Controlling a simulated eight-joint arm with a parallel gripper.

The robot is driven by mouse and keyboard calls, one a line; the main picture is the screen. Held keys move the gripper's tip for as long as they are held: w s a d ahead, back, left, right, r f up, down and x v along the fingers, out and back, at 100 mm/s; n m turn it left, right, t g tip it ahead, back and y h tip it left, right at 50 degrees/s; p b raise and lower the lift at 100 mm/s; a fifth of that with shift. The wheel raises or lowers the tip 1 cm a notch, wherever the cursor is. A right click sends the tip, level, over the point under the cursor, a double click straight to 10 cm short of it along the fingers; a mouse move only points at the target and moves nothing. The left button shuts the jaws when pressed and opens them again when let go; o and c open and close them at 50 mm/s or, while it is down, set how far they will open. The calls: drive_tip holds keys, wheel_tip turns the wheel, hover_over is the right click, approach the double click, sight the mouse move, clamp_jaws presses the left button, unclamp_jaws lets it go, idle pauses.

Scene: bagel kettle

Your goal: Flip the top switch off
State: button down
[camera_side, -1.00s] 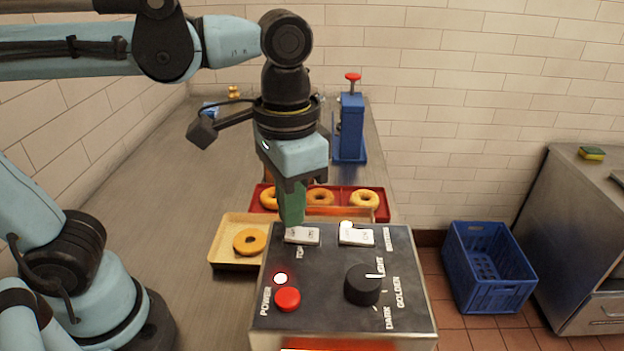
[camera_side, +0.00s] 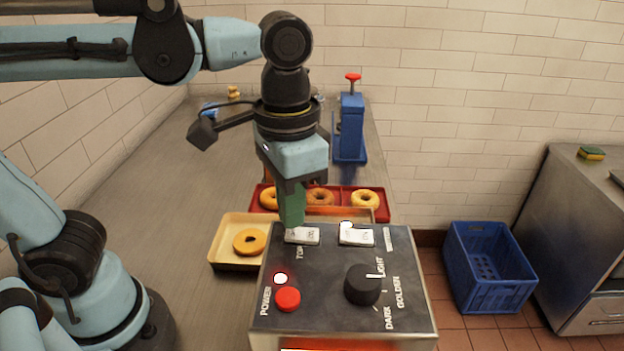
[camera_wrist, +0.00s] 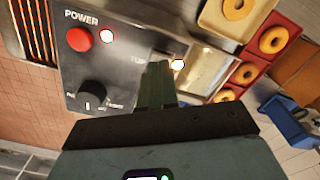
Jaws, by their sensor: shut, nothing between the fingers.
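The control box (camera_side: 330,290) has a steel rim and a dark top face. The white top switch (camera_side: 303,235) sits at its back left beside the label TOP. My gripper (camera_side: 292,222) points down with its green fingers shut and empty; the tips are at the left end of the top switch, and I cannot tell whether they touch it. In the wrist view my gripper (camera_wrist: 157,68) covers most of that switch. A second white switch (camera_side: 356,236) is to the right, with a small lit lamp (camera_side: 346,225) near its back left corner.
The box also carries a red power button (camera_side: 287,299), a lit white lamp (camera_side: 281,279) and a black knob (camera_side: 362,285). Behind it are a tan tray (camera_side: 224,240) and a red tray (camera_side: 383,212) with bagels. A blue press (camera_side: 350,130) stands further back; a blue crate (camera_side: 487,265) is on the floor.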

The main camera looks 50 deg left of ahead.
sight(293, 231)
drive_tip(key=shift+f, duration=0.8)
idle(0.4)
drive_tip(key=shift+r, duration=3.5)
drive_tip(key=w+a+f+n+t, duration=0.3)
drive_tip(key=a+f+t, duration=0.4)
drive_tip(key=a+f, duration=0.4)
drive_tip(key=shift+w+a+f, duration=0.3)
drive_tip(key=shift+w+a, duration=0.4)
drive_tip(key=shift+a, duration=0.35)
